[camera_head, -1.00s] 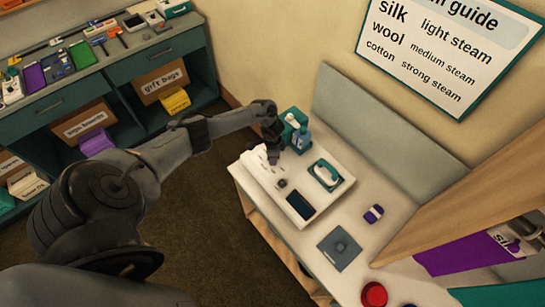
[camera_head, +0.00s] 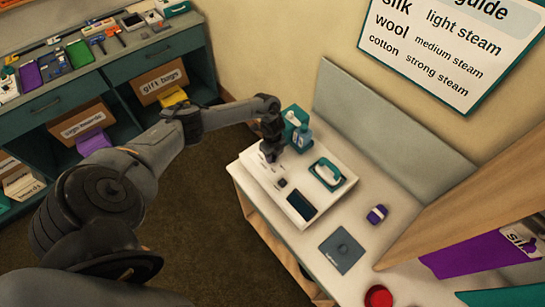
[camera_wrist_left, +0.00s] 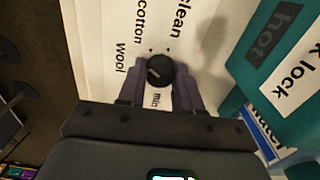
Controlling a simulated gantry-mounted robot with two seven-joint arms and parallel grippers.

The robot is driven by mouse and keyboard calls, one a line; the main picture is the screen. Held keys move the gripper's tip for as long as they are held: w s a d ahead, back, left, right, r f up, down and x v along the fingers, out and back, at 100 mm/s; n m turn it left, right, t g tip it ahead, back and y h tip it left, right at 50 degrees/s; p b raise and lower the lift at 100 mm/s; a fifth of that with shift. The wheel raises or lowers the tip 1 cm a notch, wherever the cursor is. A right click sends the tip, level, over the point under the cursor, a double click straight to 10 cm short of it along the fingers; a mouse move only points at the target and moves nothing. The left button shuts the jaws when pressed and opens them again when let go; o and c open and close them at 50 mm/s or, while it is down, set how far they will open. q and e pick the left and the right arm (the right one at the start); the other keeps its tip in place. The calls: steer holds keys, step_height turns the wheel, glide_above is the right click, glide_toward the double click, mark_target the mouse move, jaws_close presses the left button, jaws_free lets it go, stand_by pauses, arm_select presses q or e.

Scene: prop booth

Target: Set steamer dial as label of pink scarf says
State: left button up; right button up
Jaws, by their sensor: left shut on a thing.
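The steamer is a white base (camera_head: 262,180) with a teal-handled head on it, a dark screen (camera_head: 301,206) and printed words. Its black round dial (camera_wrist_left: 158,70) shows in the left wrist view, with a pale mark slanting across it. "Clean", "cotton", "wool" and "min" are printed around it. My left gripper (camera_head: 271,157) comes down on the base, its fingers (camera_wrist_left: 159,82) shut on both sides of the dial. No pink scarf is seen; a purple cloth (camera_head: 480,252) with a partly cut-off white label hangs at the right. My right gripper is out of view.
A wall guide (camera_head: 450,45) pairs silk with light steam, wool with medium, cotton with strong. A grey pad (camera_head: 341,250), a purple item (camera_head: 377,214) and a red round item (camera_head: 378,296) lie on the counter.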

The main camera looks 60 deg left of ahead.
arm_select(q)
steer(key=shift+m+b, duration=0.65)
steer(key=shift+m, duration=0.95)
steer(key=o, duration=1)
steer(key=shift+o, duration=0.2)
steer(key=shift+r, duration=0.15)
steer(key=shift+r, duration=0.3)
step_height(320, 180, up, 10)
